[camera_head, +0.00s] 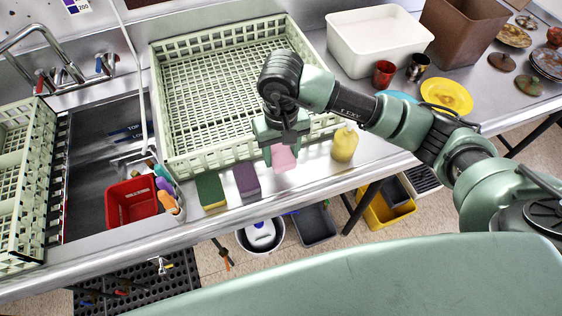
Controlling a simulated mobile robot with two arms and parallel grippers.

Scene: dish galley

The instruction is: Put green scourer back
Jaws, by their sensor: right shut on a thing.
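A green scourer (210,190) with a yellow side lies on the steel counter near its front edge, left of a purple scourer (246,180). My right gripper (281,150) is over the counter at the front of the pale green dish rack, right of the purple scourer. It is shut on a pink block (284,159) that looks like a sponge or scourer. I cannot tell whether the pink block touches the counter. The gripper hides its upper part. My left gripper is not in view.
A pale green dish rack (165,155) stands behind the scourers. A yellow bottle (344,144) stands right of my gripper. A white tub (376,57), cups and a yellow plate (447,96) are further right.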

